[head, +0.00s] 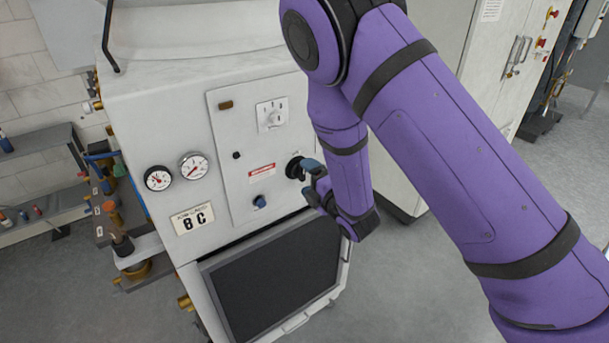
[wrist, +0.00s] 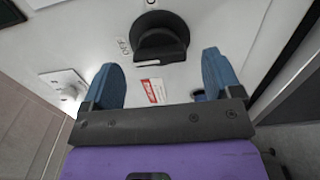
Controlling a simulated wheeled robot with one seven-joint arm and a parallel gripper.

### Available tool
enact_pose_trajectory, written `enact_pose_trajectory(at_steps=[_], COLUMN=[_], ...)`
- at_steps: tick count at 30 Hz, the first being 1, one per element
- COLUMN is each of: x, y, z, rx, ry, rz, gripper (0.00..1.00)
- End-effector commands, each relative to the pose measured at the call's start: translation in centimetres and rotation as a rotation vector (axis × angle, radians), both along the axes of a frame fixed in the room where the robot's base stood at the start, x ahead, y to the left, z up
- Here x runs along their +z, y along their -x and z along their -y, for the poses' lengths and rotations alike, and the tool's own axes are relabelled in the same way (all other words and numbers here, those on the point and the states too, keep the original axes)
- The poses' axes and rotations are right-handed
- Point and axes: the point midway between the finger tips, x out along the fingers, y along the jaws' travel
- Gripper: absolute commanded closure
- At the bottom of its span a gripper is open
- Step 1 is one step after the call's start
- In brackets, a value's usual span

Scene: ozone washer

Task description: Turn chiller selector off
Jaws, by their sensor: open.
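A black rotary knob (head: 295,167) sits on the white front panel (head: 240,150) of the machine. It also shows large in the wrist view (wrist: 160,42), with a raised grip bar and a pale mark on its edge. My gripper (head: 311,172) is just in front and to the right of this knob. In the wrist view my gripper (wrist: 162,65) is open, with blue fingers on either side of the knob and nothing between them; contact is not visible. A white plate with a small dial (head: 271,115) sits higher on the panel. I cannot read which control is labelled chiller selector.
Two round gauges (head: 175,172) are left of the panel. A blue knob (head: 260,202) and a red label (head: 262,172) are low on it. A dark screen-like panel (head: 275,275) lies below. A tall grey cabinet (head: 505,60) stands behind right. Floor at right is clear.

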Motion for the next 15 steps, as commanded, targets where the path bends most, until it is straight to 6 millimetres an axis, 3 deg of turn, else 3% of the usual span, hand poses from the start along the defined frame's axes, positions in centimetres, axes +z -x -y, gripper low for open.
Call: enact_pose_trajectory(at_steps=[9,15], x=[-0.1,-0.1], y=[4.9,6.6], z=[3.3,4.4], rx=[-0.002,-0.001], ry=[0.001,0.001], rz=[-0.004,-0.003], gripper=[0.16,0.16])
